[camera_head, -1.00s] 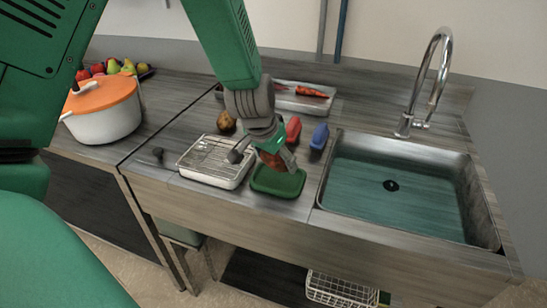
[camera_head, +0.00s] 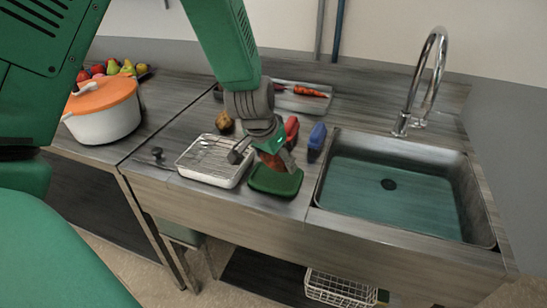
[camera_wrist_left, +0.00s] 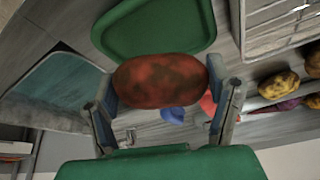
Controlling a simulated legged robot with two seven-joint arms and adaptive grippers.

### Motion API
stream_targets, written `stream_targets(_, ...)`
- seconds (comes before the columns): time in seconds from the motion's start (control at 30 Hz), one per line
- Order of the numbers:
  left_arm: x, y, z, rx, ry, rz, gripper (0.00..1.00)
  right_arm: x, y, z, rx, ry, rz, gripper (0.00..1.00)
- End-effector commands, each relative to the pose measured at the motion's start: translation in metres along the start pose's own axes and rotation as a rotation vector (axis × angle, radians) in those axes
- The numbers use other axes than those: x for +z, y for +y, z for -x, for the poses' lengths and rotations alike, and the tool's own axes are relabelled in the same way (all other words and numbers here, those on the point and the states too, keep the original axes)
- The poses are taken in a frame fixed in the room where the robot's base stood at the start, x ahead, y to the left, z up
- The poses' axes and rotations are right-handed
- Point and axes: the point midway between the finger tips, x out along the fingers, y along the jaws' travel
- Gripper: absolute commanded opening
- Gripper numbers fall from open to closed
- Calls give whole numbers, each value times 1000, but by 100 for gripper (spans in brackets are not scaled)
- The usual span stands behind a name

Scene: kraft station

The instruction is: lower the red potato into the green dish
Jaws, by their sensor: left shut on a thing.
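The red potato (camera_head: 273,161) is between the fingers of my left gripper (camera_head: 258,157), just above the green dish (camera_head: 276,184). In the left wrist view the potato (camera_wrist_left: 160,80), red with dark mottling, is gripped from both sides by the fingers of my left gripper (camera_wrist_left: 163,97). The green dish (camera_wrist_left: 150,28) lies beyond it there and looks empty where it shows. In the head view the gripper hides the dish's back part, and I cannot tell whether the potato touches the dish. My right gripper is not in view.
A white tray with a wire rack (camera_head: 212,160) stands close left of the dish. The sink (camera_head: 400,190) is to the right. A red item (camera_head: 291,128) and a blue item (camera_head: 317,137) lie behind the dish. A white pot (camera_head: 103,118) stands at left.

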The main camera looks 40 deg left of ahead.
Motion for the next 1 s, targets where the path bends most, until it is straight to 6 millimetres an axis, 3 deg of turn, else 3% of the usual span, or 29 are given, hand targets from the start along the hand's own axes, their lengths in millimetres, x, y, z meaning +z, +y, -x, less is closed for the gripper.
stream_targets(1.0,6,-2,-16,2,1,1,41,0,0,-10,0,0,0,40)
